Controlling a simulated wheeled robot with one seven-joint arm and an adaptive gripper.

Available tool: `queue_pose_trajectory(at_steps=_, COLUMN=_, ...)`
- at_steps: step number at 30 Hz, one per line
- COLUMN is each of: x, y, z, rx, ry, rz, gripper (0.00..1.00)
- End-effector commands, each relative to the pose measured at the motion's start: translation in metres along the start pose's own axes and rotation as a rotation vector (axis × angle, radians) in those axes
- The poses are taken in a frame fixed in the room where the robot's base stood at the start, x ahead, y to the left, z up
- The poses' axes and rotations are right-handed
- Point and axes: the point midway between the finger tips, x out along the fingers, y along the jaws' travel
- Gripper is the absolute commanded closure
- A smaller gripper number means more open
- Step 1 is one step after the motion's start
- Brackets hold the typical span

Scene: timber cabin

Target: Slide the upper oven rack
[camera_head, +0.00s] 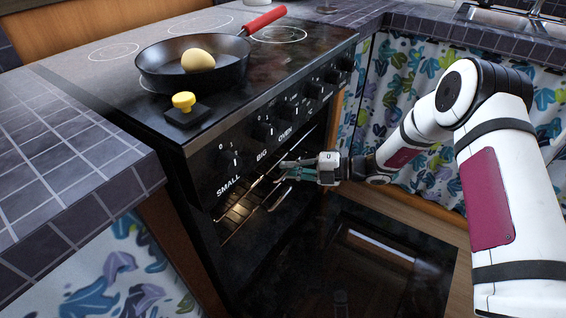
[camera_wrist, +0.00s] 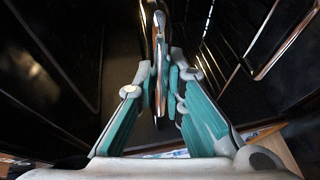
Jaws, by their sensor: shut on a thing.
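The oven (camera_head: 250,235) is open, with its glass door (camera_head: 365,260) lowered in front. The upper rack (camera_head: 243,205), a lit wire grid, shows inside the opening just under the control panel. My gripper (camera_head: 287,168) is at the oven mouth, below the knobs. In the wrist view my gripper (camera_wrist: 162,92) has its teal-padded fingers closed on a shiny metal bar of the rack (camera_wrist: 159,22). The far part of the rack is hidden inside the dark oven.
A black pan (camera_head: 195,65) with a round yellowish thing (camera_head: 198,60) and a red handle (camera_head: 264,20) stands on the stove. A yellow-topped black object (camera_head: 184,107) sits near the stove's front edge. Tiled counter (camera_head: 60,165) is at left; a patterned curtain (camera_head: 395,80) hangs at right.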

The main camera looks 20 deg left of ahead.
Motion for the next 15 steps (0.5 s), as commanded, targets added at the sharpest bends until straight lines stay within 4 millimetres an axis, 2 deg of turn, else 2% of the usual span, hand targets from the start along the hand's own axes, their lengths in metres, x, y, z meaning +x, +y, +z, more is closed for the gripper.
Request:
queue_pose_trajectory(at_steps=1, x=-0.014, y=0.0, z=-0.004, rx=0.007, ry=-0.006, rz=-0.002, gripper=1.0)
queue_pose_trajectory(at_steps=15, x=-0.145, y=-0.029, z=-0.059, rx=0.006, ry=-0.007, rz=-0.001, gripper=1.0)
